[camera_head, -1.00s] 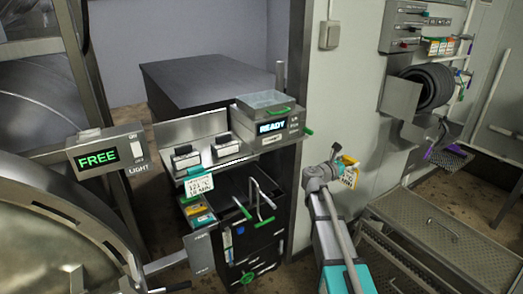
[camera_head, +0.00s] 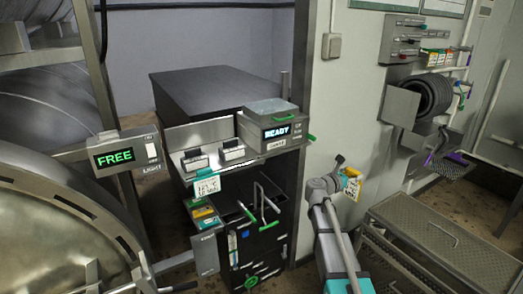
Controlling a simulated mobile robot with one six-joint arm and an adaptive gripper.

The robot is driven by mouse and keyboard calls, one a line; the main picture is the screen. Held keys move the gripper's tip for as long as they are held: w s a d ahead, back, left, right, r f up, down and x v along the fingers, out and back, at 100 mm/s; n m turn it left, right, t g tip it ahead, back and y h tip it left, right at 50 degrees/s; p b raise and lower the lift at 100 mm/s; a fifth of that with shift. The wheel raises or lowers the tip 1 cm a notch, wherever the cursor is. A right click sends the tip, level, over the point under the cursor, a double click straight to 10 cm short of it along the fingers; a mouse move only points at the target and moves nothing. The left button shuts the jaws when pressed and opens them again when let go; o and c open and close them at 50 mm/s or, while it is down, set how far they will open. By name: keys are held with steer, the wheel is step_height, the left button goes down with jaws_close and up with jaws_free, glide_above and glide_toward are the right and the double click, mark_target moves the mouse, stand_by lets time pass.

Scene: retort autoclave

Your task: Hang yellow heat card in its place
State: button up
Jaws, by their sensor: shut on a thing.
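The yellow heat card (camera_head: 351,186) has a yellow upper part and a pale, printed lower part; the print is too small to read. My gripper (camera_head: 345,173) is shut on it and holds it up in front of the pale wall, right of the black cabinet. The fingertips are small and partly hidden by the card and the wrist. I cannot tell which spot is the card's own.
A device reading READY (camera_head: 279,131) stands on the cabinet's ledge, with a white and teal tag (camera_head: 206,186) below at left. A FREE sign (camera_head: 117,157) is at the left. Metal steps (camera_head: 430,225) fill the lower right. A hose reel (camera_head: 432,90) is on the wall.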

steer(key=shift+d, duration=0.1)
steer(key=shift+w+a+r, duration=0.2)
steer(key=shift+w+a, duration=0.2)
steer(key=w+a+r+n+t+y+p, duration=0.2)
steer(key=w+a+n+t+y, duration=0.35)
steer(key=a, duration=0.35)
steer(key=s+a+r+n+g+y+p, duration=0.1)
steer(key=a+r+n+y+p, duration=0.1)
steer(key=a+n+y, duration=0.4)
steer(key=a+r+n+g+y+p, duration=0.1)
steer(key=a+n+y, duration=0.4)
steer(key=a+y, duration=0.8)
steer(key=a+r+p, duration=0.1)
steer(key=a, duration=0.5)
steer(key=shift+s+n, duration=0.35)
steer(key=shift+w+a+f+h, duration=0.15)
steer(key=shift+h, duration=0.1)
steer(key=shift+w+a+f+b, duration=0.7)
steer(key=shift+w+a+f, duration=0.05)
steer(key=shift+w, duration=0.3)
steer(key=shift+w+a+f+b, duration=0.65)
steer(key=shift+w+a+f, duration=0.05)
steer(key=shift+w, duration=0.4)
steer(key=shift+w+a+f+b, duration=0.7)
steer(key=shift+w+a+f, duration=0.05)
steer(key=shift+w, duration=0.3)
steer(key=shift+f+b, duration=0.5)
